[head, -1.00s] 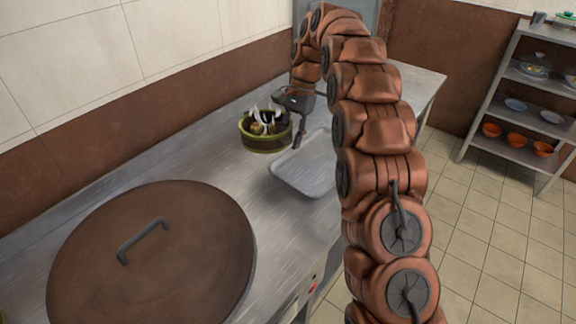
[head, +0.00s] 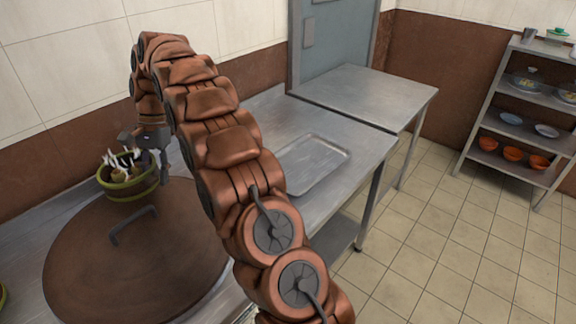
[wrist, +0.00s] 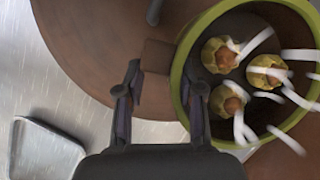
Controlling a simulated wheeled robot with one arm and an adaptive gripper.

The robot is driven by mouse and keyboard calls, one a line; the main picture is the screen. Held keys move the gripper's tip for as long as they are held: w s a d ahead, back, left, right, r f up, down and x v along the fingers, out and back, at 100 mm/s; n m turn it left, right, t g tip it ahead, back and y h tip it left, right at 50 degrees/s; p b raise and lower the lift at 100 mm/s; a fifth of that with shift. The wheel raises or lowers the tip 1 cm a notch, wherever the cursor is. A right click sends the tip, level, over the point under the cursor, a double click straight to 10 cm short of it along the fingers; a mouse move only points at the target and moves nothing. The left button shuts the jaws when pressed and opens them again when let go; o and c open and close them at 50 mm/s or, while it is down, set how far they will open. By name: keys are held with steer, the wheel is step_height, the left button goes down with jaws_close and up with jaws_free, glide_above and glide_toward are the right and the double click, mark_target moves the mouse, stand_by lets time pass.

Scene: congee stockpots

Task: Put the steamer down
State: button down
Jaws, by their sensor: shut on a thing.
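The steamer (head: 128,188) is a round basket with a green rim. It holds small yellow dumplings with white wisps above them. In the head view it is over the far part of a large brown round lid (head: 140,245), behind the lid's handle. My gripper (head: 160,155) is shut on the steamer's right side. In the wrist view the steamer (wrist: 180,75) is at the upper right, and my gripper (wrist: 160,105) has its fingers at its left wall, one on each side. I cannot tell whether the steamer touches the lid.
A shallow metal tray (head: 312,165) lies on the steel counter (head: 350,135) to the right of the lid. A second steel table (head: 370,92) stands beyond it, with bare top. A shelf (head: 520,110) with bowls and plates stands at the right.

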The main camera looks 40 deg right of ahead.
steer(key=s+d+m+t+p, duration=0.1)
steer(key=s+d+m+t, duration=0.1)
steer(key=s+d+m, duration=0.45)
steer(key=s+d+m+t+p, duration=0.1)
steer(key=s+d+m+t, duration=0.2)
steer(key=d, duration=0.7)
steer(key=s+d+f+m+t+h+p, duration=0.1)
steer(key=s+d+f+m, duration=0.15)
steer(key=s+m, duration=0.45)
steer(key=s+d+f+m+t+h, duration=0.1)
steer(key=s+d+m, duration=0.2)
steer(key=s+m, duration=0.35)
steer(key=shift+n, duration=0.8)
steer(key=w+d, duration=0.2)
steer(key=d, duration=0.2)
steer(key=w+d+f+p, duration=0.1)
steer(key=w+d, duration=0.2)
steer(key=d, duration=0.1)
steer(key=w+d+p, duration=0.1)
steer(key=w+d, duration=0.2)
steer(key=d, duration=0.1)
steer(key=shift+f, duration=0.3)
steer(key=shift+f+p, duration=0.35)
steer(key=shift+f, duration=1.45)
steer(key=c, duration=0.7)
jaws_free()
